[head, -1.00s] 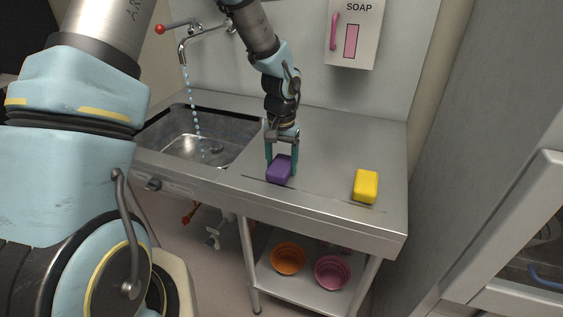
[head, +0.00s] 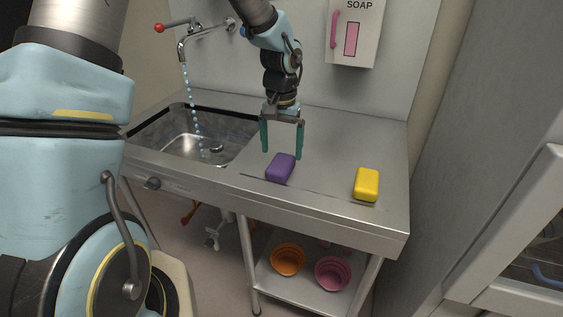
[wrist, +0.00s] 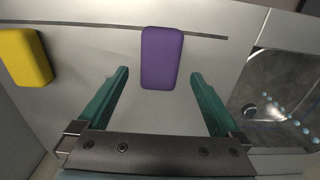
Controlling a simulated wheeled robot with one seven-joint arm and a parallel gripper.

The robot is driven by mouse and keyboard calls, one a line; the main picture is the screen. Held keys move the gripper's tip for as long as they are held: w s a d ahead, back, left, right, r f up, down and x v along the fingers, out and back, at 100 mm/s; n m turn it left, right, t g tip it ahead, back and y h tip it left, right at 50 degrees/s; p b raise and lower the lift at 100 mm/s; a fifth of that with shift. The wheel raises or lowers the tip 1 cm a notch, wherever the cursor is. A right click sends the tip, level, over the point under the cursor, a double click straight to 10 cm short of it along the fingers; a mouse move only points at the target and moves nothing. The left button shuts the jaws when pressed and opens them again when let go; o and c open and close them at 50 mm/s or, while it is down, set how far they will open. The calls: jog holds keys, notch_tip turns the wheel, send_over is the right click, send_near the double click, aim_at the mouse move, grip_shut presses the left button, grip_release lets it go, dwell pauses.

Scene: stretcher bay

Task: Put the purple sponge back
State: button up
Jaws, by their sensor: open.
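The purple sponge (head: 281,168) lies on the steel counter near its front edge, just right of the sink. It also shows in the wrist view (wrist: 162,58), ahead of and between the two teal fingers. My gripper (head: 282,153) is open and empty, with its fingers a little above and behind the sponge; in the wrist view the open fingertips (wrist: 158,72) stand apart on either side, clear of the sponge.
A yellow sponge (head: 367,185) lies to the right on the counter (head: 340,135). Water runs from the tap (head: 190,42) into the sink (head: 170,140) at left. A soap dispenser (head: 352,38) hangs on the wall. Orange (head: 288,260) and pink (head: 332,273) bowls stand on the lower shelf.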

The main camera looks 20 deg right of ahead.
aim_at(281, 161)
notch_tip(281, 161, up, 7)
jog(key=b, duration=0.1)
jog(key=s+a+f+n, duration=0.1)
jog(key=s+a+n, duration=0.1)
jog(key=a, duration=1.3)
jog(key=s+a+f+n+t, duration=0.1)
jog(key=a+n, duration=0.4)
jog(key=a, duration=1)
jog(key=shift+s+a+t, duration=0.25)
jog(key=shift+s+t, duration=0.05)
jog(key=shift+s, duration=0.4)
jog(key=shift+c, duration=0.2)
